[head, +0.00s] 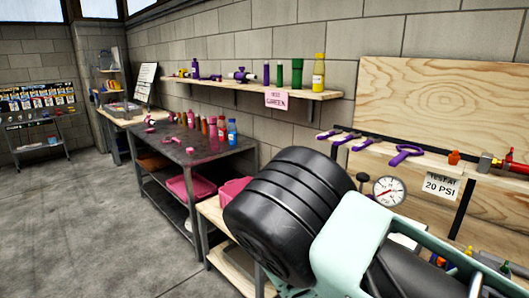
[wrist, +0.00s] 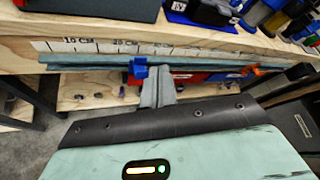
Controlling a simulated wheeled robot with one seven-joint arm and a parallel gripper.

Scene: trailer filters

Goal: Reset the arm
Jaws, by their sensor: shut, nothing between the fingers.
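My gripper (wrist: 158,72) shows in the wrist view, beyond the pale green wrist housing with its black edge. Its grey fingers are together with nothing visible between them. They point toward the front edge of a wooden bench (wrist: 100,32) marked with a centimetre scale. A small blue piece (wrist: 139,68) appears right beside the fingertips; I cannot tell whether they touch. In the head view, my black and pale green arm fills the lower right and my gripper is not seen.
A dark table (head: 190,152) with bottles stands left of my arm, pink bins below. A wall shelf (head: 255,88) holds bottles. A wooden board (head: 440,100), purple tools (head: 405,154) and a pressure gauge (head: 389,191) are at right. The floor (head: 80,220) at left is clear.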

